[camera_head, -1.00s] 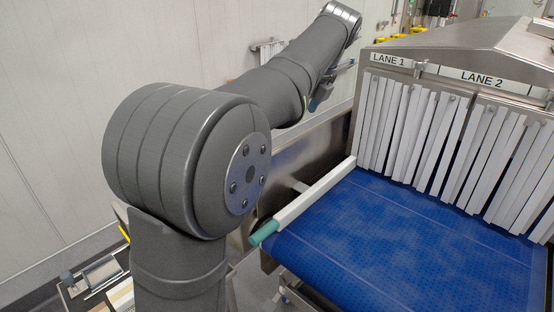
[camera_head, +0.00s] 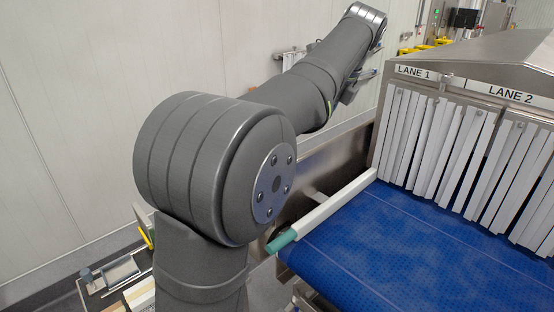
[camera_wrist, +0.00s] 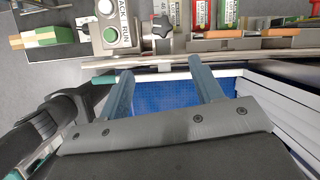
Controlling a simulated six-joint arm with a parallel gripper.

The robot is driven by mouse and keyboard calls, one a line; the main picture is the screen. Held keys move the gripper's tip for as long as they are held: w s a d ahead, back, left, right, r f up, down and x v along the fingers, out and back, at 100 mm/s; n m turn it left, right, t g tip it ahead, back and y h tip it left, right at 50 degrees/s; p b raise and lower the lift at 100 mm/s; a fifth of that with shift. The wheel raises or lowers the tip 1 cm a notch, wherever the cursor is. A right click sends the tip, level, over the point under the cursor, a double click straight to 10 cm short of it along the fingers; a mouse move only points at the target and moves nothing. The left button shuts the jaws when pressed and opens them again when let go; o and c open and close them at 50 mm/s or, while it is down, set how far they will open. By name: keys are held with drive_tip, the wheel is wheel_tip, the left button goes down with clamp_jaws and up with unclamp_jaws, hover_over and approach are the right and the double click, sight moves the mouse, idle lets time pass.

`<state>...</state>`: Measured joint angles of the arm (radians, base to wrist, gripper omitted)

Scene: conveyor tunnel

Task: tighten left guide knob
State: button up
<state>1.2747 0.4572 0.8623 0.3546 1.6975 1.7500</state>
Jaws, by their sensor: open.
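A dark lobed knob (camera_wrist: 160,25) shows at the top middle of the wrist view, beyond the metal rail (camera_wrist: 215,46). My gripper (camera_wrist: 160,66) is open, its two blue-grey fingers spread and empty. The fingertips are below the knob in the picture, apart from it, with the blue belt (camera_wrist: 165,96) showing between them. In the head view, the white guide rail (camera_head: 330,208) with a teal end (camera_head: 281,242) runs along the belt's left edge. The knob and fingers cannot be made out there.
A grey button box (camera_wrist: 110,30) stands left of the knob. Red (camera_wrist: 201,14) and green packs (camera_wrist: 230,13) lie to its right, a green box (camera_wrist: 42,36) far left. White strip curtains (camera_head: 425,135) hang at the tunnel mouth. The blue belt (camera_head: 400,245) is bare.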

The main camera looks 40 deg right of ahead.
drive_tip(key=w+a+m+g+h, duration=0.25)
drive_tip(key=w+m, duration=0.35)
drive_tip(key=m, duration=0.7)
drive_tip(key=w+a+m+g+h, duration=0.2)
drive_tip(key=w+a+m+g, duration=0.25)
drive_tip(key=m, duration=0.85)
drive_tip(key=shift+t+y, duration=0.25)
drive_tip(key=shift+t, duration=0.05)
drive_tip(key=x, duration=1.2)
drive_tip(key=w+x, duration=0.1)
drive_tip(key=x, duration=0.5)
drive_tip(key=shift+d+f, duration=0.15)
drive_tip(key=shift+d, duration=0.05)
drive_tip(key=c, duration=1)
